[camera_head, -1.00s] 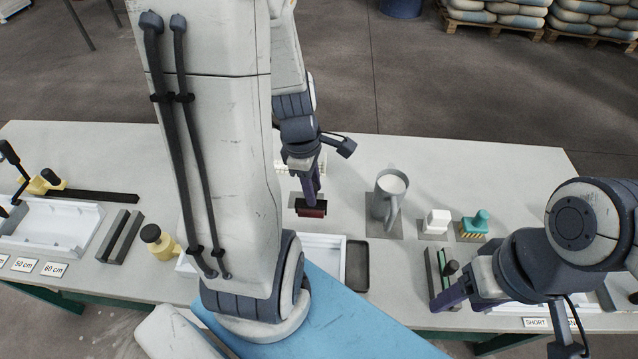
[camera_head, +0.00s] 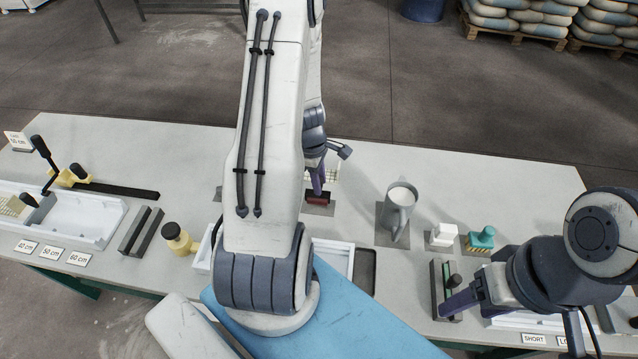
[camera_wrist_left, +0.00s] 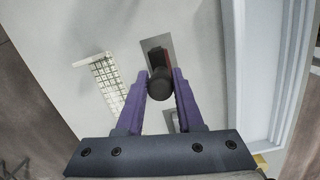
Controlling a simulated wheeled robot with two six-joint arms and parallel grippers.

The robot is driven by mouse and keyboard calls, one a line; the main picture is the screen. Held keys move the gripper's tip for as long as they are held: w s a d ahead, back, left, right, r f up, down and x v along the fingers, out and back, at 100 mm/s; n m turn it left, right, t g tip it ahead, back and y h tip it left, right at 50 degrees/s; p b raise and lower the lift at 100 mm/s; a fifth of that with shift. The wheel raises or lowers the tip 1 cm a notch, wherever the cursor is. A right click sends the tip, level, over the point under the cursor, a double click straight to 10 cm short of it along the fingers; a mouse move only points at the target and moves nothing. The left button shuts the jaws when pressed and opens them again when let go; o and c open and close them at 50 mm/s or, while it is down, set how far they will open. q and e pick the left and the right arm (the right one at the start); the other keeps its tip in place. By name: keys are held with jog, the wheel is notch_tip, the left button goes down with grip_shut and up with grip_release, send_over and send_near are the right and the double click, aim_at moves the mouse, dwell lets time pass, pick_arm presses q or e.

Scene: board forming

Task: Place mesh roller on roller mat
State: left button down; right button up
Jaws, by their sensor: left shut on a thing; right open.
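The mesh roller (camera_head: 318,198), dark red with a dark handle, is upright at the grey roller mat (camera_head: 318,210), in the middle of the table. My left gripper (camera_head: 317,182) is shut on its handle from above. In the left wrist view the round black handle end (camera_wrist_left: 160,81) sits between the purple fingers (camera_wrist_left: 160,92), and the grey mat (camera_wrist_left: 169,44) shows behind the roller. Whether the roller touches the mat is hard to tell. My right gripper (camera_head: 448,305) is open by the grey bars at the right.
A grey mug (camera_head: 397,212), a white block (camera_head: 442,234) and a teal-handled tool (camera_head: 481,238) stand to the right. A white mesh piece (camera_wrist_left: 113,83) lies left of the roller. A white tray (camera_wrist_left: 260,70) is at its right. My left arm hides part of the table.

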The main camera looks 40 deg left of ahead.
pick_arm(q)
jog(key=shift+f, duration=0.95)
jog(key=shift+f, duration=0.2)
jog(key=c, duration=0.5)
grip_release()
jog(key=shift+c, duration=0.2)
